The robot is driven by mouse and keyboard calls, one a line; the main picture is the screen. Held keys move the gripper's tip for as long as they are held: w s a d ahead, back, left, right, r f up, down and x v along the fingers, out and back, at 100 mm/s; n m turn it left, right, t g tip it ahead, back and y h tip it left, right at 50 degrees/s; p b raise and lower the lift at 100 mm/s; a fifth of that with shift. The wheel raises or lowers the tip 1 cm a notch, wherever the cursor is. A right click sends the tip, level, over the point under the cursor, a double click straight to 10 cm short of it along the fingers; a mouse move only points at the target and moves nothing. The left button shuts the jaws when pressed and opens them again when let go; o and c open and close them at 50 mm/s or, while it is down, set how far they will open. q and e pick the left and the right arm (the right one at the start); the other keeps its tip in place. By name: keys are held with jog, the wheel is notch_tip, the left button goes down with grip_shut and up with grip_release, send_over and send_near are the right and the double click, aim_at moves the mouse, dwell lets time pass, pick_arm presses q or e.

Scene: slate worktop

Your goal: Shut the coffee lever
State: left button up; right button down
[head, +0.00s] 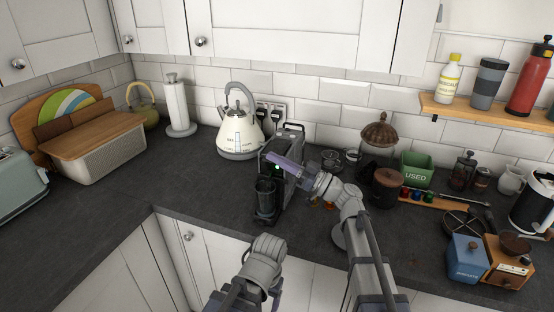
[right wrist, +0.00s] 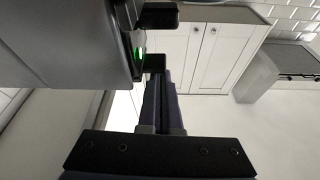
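The dark grey coffee machine (head: 288,201) stands near the worktop's front edge, a dark cup-like part (head: 265,191) at its front. A dark handle-like piece (head: 291,127), apparently the lever, shows raised at its top; its exact angle is hard to tell. My right gripper (head: 277,161) is at the machine's upper front, its purple fingers together and nothing seen between them. The right wrist view shows the machine's grey body (right wrist: 60,45) with a green light, close beside the fingertips (right wrist: 155,66). Touch cannot be told. Of my left arm only links show, low in the middle.
A cream kettle (head: 238,133) stands behind left of the machine. To the right are a dark jar (head: 386,187), a green box (head: 416,169), a blue box (head: 467,259) and a wooden grinder (head: 508,263).

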notch_tip(320, 180, up, 4)
jog(key=p, duration=0.4)
jog(key=b+v, duration=0.3)
jog(key=v, duration=0.7)
jog(key=shift+w+b, duration=0.15)
jog(key=shift+b, duration=0.2)
jog(key=shift+f, duration=0.15)
